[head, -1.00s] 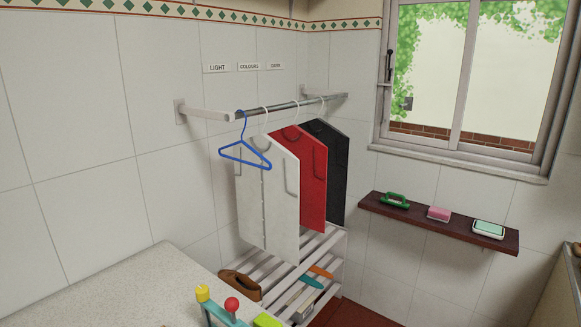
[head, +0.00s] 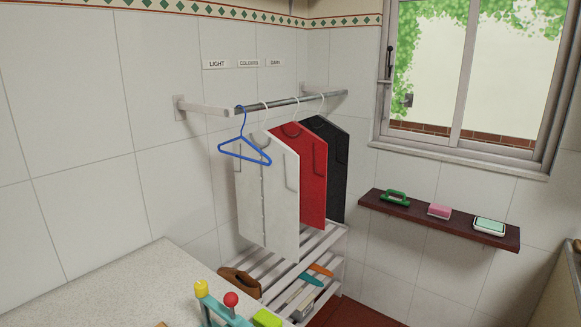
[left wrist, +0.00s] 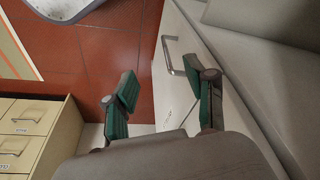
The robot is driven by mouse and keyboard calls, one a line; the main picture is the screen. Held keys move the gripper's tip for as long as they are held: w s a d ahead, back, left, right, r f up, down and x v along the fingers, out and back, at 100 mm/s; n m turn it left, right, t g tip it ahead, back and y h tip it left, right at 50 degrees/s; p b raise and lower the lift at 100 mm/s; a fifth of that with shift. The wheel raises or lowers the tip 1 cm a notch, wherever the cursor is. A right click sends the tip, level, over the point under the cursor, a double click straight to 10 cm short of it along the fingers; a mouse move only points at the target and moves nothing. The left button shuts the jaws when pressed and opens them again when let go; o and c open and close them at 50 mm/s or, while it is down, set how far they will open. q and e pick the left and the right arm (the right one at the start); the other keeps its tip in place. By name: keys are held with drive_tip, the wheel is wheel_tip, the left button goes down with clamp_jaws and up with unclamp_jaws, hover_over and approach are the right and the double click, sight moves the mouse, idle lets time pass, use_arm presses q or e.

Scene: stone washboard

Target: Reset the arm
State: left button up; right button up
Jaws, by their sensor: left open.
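My left gripper (left wrist: 160,80) shows in the left wrist view with its two green-padded fingers spread apart. Nothing is between them. It points down over a red floor (left wrist: 100,60), beside a pale cabinet front with a metal handle (left wrist: 170,55). Neither of my grippers shows in the head view. My right gripper is in no view.
In the head view, a rail (head: 290,102) holds a blue hanger (head: 245,150) and white, red and black garments. A slatted rack (head: 315,245) stands below. A dark shelf (head: 450,225) hangs under the window. A stone counter (head: 110,285) fills the lower left.

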use_arm(q)
drive_tip(key=s+f+b, duration=0.1)
drive_tip(key=s+f, duration=0.2)
drive_tip(key=f, duration=0.5)
drive_tip(key=s+f, duration=0.3)
drive_tip(key=f, duration=0.4)
drive_tip(key=s+a+f+g+b, duration=0.1)
drive_tip(key=s+a+f, duration=0.2)
drive_tip(key=s+f, duration=0.8)
drive_tip(key=shift+s+a+g, duration=0.15)
drive_tip(key=shift+s+g, duration=0.15)
drive_tip(key=shift+s, duration=0.7)
drive_tip(key=shift+o, duration=0.5)
